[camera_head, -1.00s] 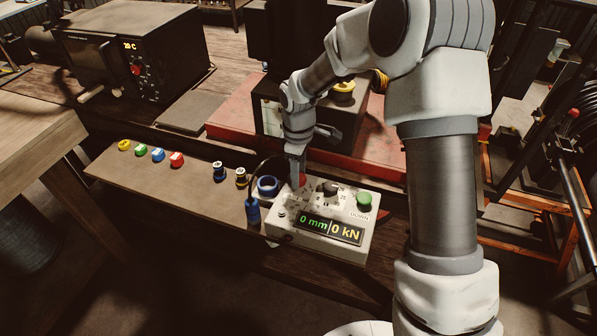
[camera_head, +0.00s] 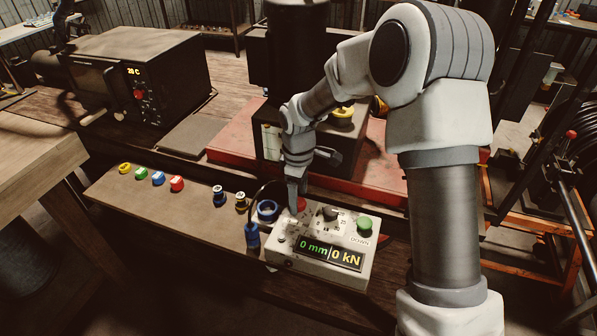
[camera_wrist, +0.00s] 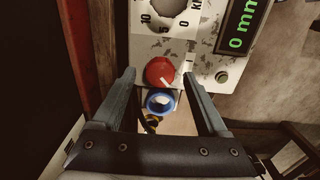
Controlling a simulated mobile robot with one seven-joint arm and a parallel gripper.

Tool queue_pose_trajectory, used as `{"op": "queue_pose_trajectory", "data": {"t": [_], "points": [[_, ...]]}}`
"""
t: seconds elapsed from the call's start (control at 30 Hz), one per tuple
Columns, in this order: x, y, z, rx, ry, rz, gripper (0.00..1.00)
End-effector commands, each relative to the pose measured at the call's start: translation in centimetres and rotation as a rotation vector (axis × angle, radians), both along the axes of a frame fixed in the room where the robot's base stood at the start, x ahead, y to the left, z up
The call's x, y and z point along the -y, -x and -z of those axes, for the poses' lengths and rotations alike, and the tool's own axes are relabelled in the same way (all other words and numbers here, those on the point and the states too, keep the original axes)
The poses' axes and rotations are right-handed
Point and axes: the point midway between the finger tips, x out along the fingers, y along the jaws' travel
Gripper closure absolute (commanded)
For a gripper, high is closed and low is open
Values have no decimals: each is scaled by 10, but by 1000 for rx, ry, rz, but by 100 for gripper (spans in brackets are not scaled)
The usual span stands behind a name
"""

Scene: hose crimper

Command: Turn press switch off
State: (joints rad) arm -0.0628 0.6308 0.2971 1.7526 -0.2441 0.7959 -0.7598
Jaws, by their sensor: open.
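The press control box (camera_head: 322,262) sits on the bench edge. Its display (camera_head: 329,252) reads 0 mm and 0 kN. On top are a green button (camera_head: 364,226) labelled DOWN, a dark dial (camera_head: 328,213) and a red knob (camera_head: 301,204). In the wrist view, the red knob (camera_wrist: 159,72) lies between the fingertips, with a small pale switch-like part (camera_wrist: 189,63) near the right fingertip. My gripper (camera_wrist: 158,76) is open and empty. In the head view, my gripper (camera_head: 293,211) is at the box's far left corner, partly covering it. Contact cannot be told.
A blue ring (camera_head: 267,211) and a blue fitting (camera_head: 252,235) stand just left of the box. Several coloured fittings line the board (camera_head: 152,203) farther left. The press's red base (camera_head: 240,137) lies behind. A black oven-like unit (camera_head: 150,75) stands back left.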

Motion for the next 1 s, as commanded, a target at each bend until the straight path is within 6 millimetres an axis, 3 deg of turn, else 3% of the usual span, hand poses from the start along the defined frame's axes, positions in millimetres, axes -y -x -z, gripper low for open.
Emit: {"op": "queue_pose_trajectory", "data": {"t": [0.6,0.8,1.0], "points": [[0,-1,-138,6,-1,0,24],[0,-1,-162,4,-1,0,24],[0,0,-166,3,-1,0,24]]}}
